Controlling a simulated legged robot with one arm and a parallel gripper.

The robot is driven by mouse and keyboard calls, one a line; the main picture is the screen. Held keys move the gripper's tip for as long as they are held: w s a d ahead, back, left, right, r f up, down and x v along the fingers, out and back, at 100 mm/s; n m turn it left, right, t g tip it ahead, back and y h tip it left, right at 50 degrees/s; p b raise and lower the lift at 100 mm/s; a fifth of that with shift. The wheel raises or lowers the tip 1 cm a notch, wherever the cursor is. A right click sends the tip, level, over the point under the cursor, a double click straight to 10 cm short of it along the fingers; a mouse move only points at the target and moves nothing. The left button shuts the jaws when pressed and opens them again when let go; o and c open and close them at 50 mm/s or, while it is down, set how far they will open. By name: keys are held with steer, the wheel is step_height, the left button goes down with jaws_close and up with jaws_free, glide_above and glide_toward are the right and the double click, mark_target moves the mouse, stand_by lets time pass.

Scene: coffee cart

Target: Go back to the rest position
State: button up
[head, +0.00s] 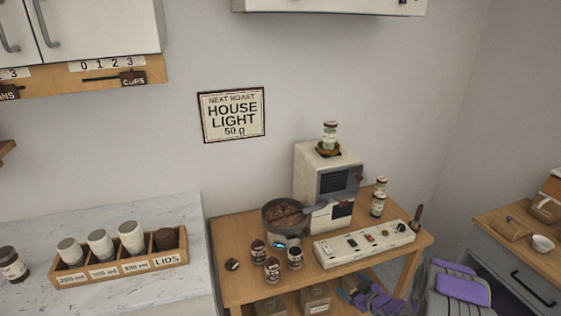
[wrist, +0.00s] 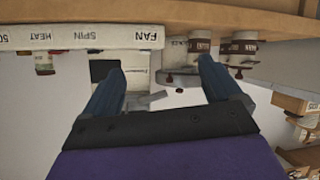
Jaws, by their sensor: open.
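My gripper (head: 352,298) is low at the front right of the wooden table (head: 232,281) in the head view, beside its lower shelf, with my purple and grey arm behind it. In the wrist view my gripper (wrist: 160,78) shows two blue fingers spread apart with nothing held between them. That view looks upside down, with the table edge (wrist: 160,14) along the top.
A marble counter (head: 120,292) with a cup and lid rack (head: 120,266) is at left. A grey drawer cabinet (head: 520,277) stands at right.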

steer(key=s+d+r+m+g+h, duration=0.1)
steer(key=d+r+g+h, duration=0.15)
steer(key=r, duration=0.35)
steer(key=s+d+r+m+g+h, duration=0.1)
steer(key=d+r+h, duration=0.2)
steer(key=r, duration=0.3)
steer(key=s+a+r+m+g+h, duration=0.2)
steer(key=s+r+g, duration=0.1)
steer(key=s+r, duration=0.65)
steer(key=s+a+r+m+g, duration=0.1)
steer(key=s+a, duration=0.4)
steer(key=s, duration=0.7)
steer(key=s+a+r+m+g+y, duration=0.1)
steer(key=s+a+r+g, duration=0.2)
steer(key=s, duration=0.9)
steer(key=s+a+r+m+g+y, duration=0.1)
steer(key=s+a+r+g, duration=0.2)
steer(key=s, duration=0.9)
steer(key=a+r, duration=0.3)
steer(key=r, duration=0.1)
steer(key=shift+s+a+r, duration=0.15)
steer(key=shift+s+a, duration=0.1)
steer(key=shift+a, duration=0.15)
